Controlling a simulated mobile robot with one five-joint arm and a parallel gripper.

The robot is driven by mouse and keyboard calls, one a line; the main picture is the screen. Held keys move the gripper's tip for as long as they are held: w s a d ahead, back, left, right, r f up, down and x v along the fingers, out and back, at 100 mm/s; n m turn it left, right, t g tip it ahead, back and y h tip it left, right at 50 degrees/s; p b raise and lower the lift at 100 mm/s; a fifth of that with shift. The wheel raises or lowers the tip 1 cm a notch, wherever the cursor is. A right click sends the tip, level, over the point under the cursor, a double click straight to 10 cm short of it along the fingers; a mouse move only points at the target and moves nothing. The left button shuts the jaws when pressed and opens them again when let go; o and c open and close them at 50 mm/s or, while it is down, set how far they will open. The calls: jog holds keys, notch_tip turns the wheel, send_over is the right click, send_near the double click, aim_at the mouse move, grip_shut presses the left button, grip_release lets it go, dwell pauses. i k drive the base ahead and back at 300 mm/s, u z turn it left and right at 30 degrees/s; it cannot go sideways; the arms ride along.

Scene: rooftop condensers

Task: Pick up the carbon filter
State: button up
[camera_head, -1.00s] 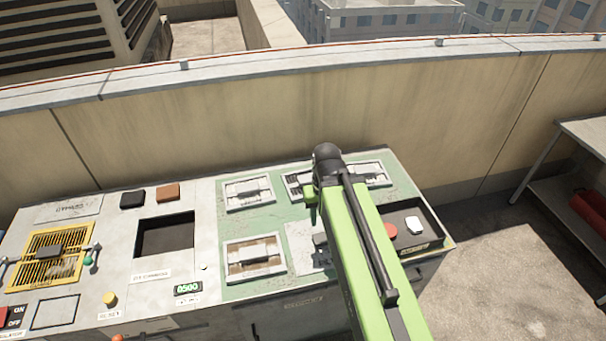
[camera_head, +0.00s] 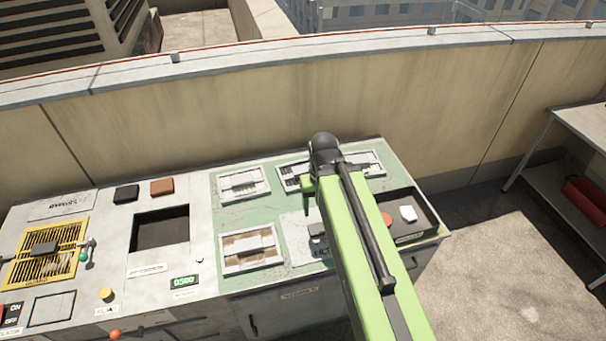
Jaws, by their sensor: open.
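I cannot tell for sure which piece is the carbon filter. Flat, pale-framed filter panels lie on the green part of the bench top: one at the upper left (camera_head: 243,183), one at the lower left (camera_head: 250,249) with a brownish inside, and one at the upper right (camera_head: 365,163) partly behind my arm. A small black block (camera_head: 126,194) and a brown block (camera_head: 162,187) lie at the back of the grey part. A dark piece (camera_head: 317,229) shows beside my arm over a pale labelled plate. My green arm reaches over the green area; its jaws are hidden behind it.
The bench has a dark square opening (camera_head: 160,229), a yellow grille (camera_head: 44,252) and a green display (camera_head: 184,282). A black tray (camera_head: 400,212) at right holds a red and a white piece. A parapet wall (camera_head: 250,115) stands behind; a side table (camera_head: 580,125) is at right.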

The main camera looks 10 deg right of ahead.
aim_at(289, 174)
jog(key=u, duration=0.15)
jog(key=k, duration=0.15)
jog(key=u, duration=3.6)
jog(key=k, duration=1.3)
jog(key=z, duration=0.95)
jog(key=i, duration=1.05)
jog(key=u, duration=0.1)
